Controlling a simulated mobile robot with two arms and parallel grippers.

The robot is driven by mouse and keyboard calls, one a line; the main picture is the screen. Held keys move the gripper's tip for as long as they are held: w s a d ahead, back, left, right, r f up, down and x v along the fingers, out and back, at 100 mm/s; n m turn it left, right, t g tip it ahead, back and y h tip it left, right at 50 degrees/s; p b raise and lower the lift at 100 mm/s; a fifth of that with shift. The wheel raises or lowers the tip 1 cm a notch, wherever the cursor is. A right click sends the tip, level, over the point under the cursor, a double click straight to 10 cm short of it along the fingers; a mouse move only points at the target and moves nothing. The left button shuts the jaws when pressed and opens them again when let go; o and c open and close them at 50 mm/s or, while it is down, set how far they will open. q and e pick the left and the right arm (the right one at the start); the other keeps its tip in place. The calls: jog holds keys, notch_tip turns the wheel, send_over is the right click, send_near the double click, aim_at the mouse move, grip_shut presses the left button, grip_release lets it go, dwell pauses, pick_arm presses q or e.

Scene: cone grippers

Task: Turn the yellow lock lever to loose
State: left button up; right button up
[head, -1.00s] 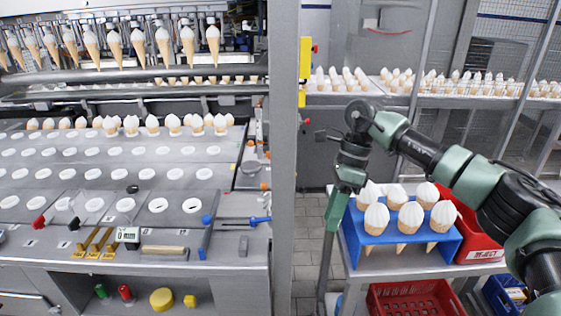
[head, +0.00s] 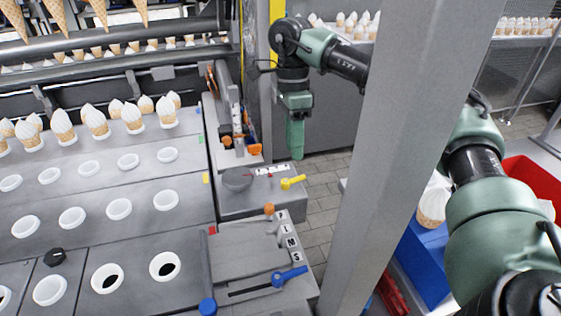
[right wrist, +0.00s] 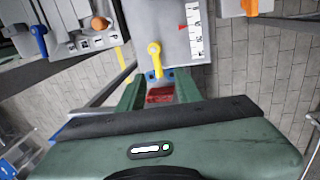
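The yellow lock lever (head: 293,183) sits at the right edge of a grey block on the machine's side, beside a white label strip (head: 272,170) with dark marks. My right gripper (head: 296,157) points down, behind and above the lever in the head view, apart from it. In the right wrist view, the yellow lever (right wrist: 155,60) lies just beyond the fingertips, roughly in line with the gap between them. The right gripper (right wrist: 158,80) is open and empty. A red pointer shows beside the label strip (right wrist: 194,33). My left gripper is not in view.
A blue lever (head: 290,277) with a lettered scale (head: 290,241) and an orange knob (head: 269,209) are nearby. A grey post (head: 395,150) crosses in front of my right arm. Cones stand in the tray holes at left. Tiled floor shows right of the block.

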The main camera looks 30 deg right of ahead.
aim_at(295, 181)
jog(key=f, duration=0.2)
jog(key=s+f, duration=0.1)
jog(key=f, duration=0.1)
jog(key=s+f+p, duration=0.1)
jog(key=f, duration=0.2)
jog(key=shift+a+f, duration=0.1)
jog(key=shift+a, duration=0.05)
grip_shut()
